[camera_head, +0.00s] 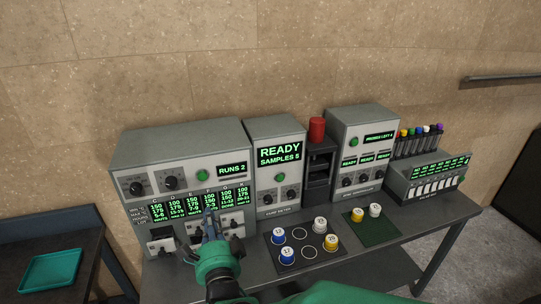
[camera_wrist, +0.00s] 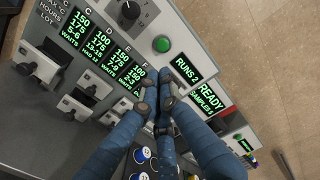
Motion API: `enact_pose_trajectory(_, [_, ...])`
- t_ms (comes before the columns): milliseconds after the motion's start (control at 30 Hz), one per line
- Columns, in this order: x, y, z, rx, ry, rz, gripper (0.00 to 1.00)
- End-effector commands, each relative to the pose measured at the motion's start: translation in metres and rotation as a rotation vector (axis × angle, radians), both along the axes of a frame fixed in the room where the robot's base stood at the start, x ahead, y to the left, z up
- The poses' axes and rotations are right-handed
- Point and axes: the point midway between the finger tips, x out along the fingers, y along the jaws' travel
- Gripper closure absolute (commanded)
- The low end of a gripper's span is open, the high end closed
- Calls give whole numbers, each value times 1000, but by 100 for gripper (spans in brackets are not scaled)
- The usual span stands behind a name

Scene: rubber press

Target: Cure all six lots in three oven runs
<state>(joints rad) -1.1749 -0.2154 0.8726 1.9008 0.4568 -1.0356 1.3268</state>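The grey oven (camera_head: 195,150) stands at the left of the bench, its display reading RUNS 2. Its green lot display (camera_head: 185,206) has several columns; in the wrist view C and E read WAITS and D reads HAD 13. Small drawers (camera_head: 160,244) sit below it. My gripper (camera_head: 208,214) is in front of the panel's lower part. In the wrist view its blue fingertips (camera_wrist: 157,92) are close together with nothing seen between them, below the oven's green button (camera_wrist: 162,45). Contact cannot be told. Numbered samples with blue, white and yellow caps stand on a dark tray (camera_head: 306,263).
A tester (camera_head: 272,140) reading READY, SAMPLES 5 stands right of the oven. A black press with a red top (camera_head: 317,128), another instrument (camera_head: 362,125) and a vial rack (camera_head: 432,180) follow. A green mat (camera_head: 368,229) holds two samples. A teal tray (camera_head: 50,272) lies on the left table.

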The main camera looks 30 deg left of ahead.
Motion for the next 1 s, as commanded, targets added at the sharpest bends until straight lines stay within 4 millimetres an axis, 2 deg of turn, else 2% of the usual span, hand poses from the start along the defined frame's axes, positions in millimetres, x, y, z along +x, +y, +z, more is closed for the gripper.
enact_pose_trajectory(267, [5, 5, 0, 0, -1, 0, 100])
enact_pose_trajectory(433, [14, 14, 0, -1, -1, -1, 100])
enact_pose_trajectory(1000, [67, 67, 0, -1, -1, -1, 100])
